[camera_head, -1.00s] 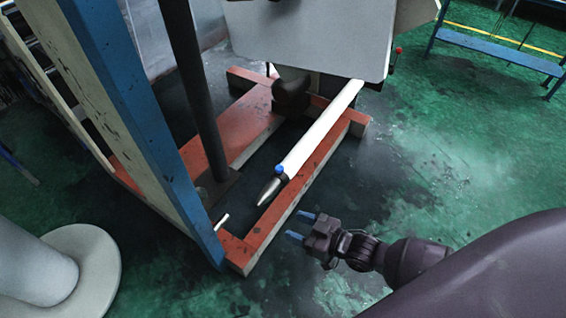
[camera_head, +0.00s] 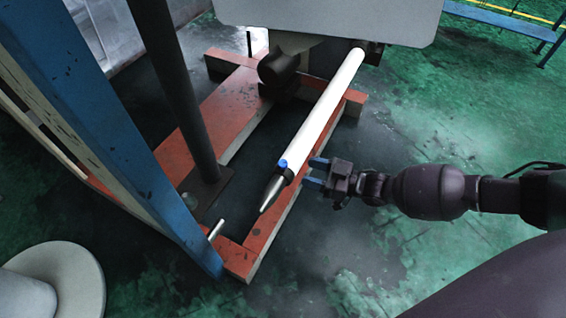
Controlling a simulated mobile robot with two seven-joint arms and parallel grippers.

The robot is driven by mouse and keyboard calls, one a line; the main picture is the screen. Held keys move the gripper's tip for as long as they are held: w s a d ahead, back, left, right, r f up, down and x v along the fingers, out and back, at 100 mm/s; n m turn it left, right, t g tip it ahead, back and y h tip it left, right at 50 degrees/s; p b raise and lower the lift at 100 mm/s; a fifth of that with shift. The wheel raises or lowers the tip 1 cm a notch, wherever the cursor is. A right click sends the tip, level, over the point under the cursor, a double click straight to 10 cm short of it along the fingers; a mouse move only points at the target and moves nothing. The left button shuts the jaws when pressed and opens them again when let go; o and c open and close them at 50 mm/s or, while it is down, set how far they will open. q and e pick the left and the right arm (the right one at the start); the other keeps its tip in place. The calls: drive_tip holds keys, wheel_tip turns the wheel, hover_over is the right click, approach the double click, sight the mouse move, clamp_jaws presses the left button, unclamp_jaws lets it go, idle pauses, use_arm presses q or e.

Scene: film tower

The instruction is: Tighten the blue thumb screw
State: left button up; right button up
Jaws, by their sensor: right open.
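The blue thumb screw (camera_head: 283,163) is a small blue knob near the lower end of a white tube (camera_head: 317,112). The tube slants down toward me and ends in a grey metal cone (camera_head: 270,193). My right gripper (camera_head: 315,172) has blue fingertips and is open and empty. It is just right of the thumb screw, fingers pointing left toward it, with a small gap in the picture. I cannot tell the gap in depth. My left gripper is not in view.
An orange-red base frame (camera_head: 262,232) lies below the tube. A dark post (camera_head: 180,90) and a blue upright (camera_head: 130,150) stand at left. A pale panel (camera_head: 340,18) overhangs the tube's upper end.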

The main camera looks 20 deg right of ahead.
sight(283, 163)
drive_tip(key=x, duration=0.3)
drive_tip(key=b+x, duration=0.1)
drive_tip(key=x, duration=0.2)
drive_tip(key=shift+w+a+f, duration=0.2)
drive_tip(key=shift+a+f, duration=0.05)
drive_tip(key=shift+a, duration=0.1)
drive_tip(key=shift+x, duration=0.8)
drive_tip(key=shift+r, duration=0.1)
drive_tip(key=c, duration=0.9)
